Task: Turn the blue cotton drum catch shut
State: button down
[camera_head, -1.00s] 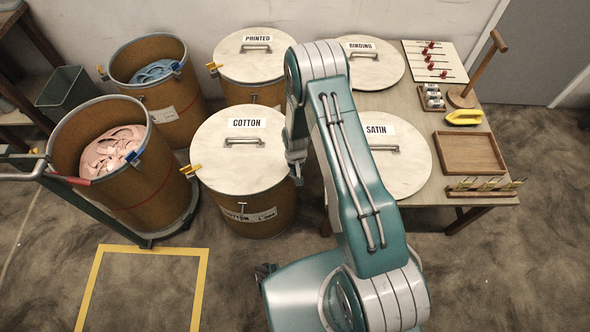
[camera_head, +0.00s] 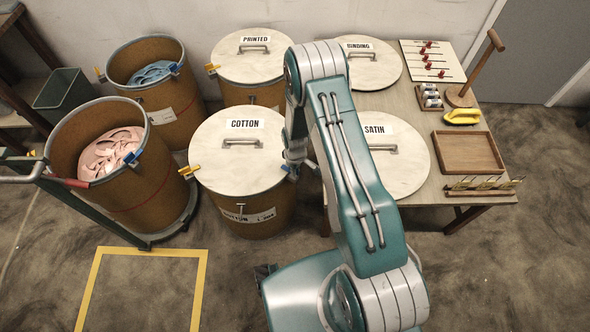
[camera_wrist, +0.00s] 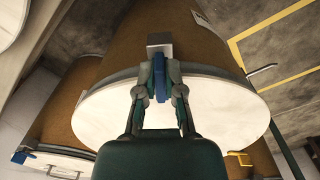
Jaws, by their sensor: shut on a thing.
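The cotton drum (camera_head: 252,205) is brown with a white lid (camera_head: 238,165) labelled COTTON, lying flat on its rim. The blue catch (camera_head: 291,172) is at the drum's right rim, partly hidden by my arm. In the wrist view the blue catch (camera_wrist: 160,78) stands upright in the picture beside a grey metal bracket (camera_wrist: 159,43) on the drum's side. My gripper (camera_wrist: 162,86) is shut on the blue catch, with a finger on each side. In the head view my gripper (camera_head: 299,160) is mostly hidden behind my arm. A yellow catch (camera_head: 190,171) is on the drum's left rim.
An open drum of pink material (camera_head: 110,158) stands left on a trolley. The printed drum (camera_head: 250,62) is behind. Floor in front is clear around yellow tape (camera_head: 150,251).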

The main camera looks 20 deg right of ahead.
jog(key=shift+w+n, duration=0.1)
jog(key=shift+n, duration=0.2)
dwell(0.4)
jog(key=c, duration=0.8)
grip_release()
jog(key=shift+o, duration=0.2)
notch_tip(320, 180, up, 12)
jog(key=shift+a, duration=0.1)
